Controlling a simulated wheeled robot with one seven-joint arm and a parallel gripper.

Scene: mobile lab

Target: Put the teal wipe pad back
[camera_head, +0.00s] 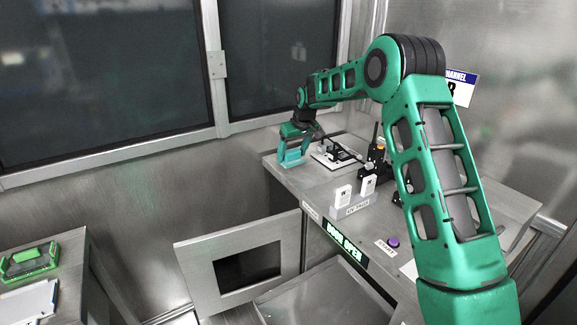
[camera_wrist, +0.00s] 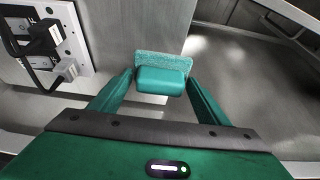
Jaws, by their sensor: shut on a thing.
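The teal wipe pad (camera_wrist: 163,80) sits between the fingertips of my gripper (camera_wrist: 160,74) in the wrist view. It has a smooth teal block and a paler, rough strip along its far edge. My gripper is shut on the block. In the head view, my gripper (camera_head: 294,137) points down at the far left corner of the metal bench (camera_head: 318,182), with the pad (camera_head: 292,157) under it. I cannot tell whether the pad touches the bench.
A white plate with dark fittings (camera_head: 336,156) lies just right of the gripper. A grey block with white tags (camera_head: 353,203) and a purple button (camera_head: 393,242) are nearer. An open metal panel (camera_head: 205,280) stands below the bench. A side counter (camera_head: 73,275) is at left.

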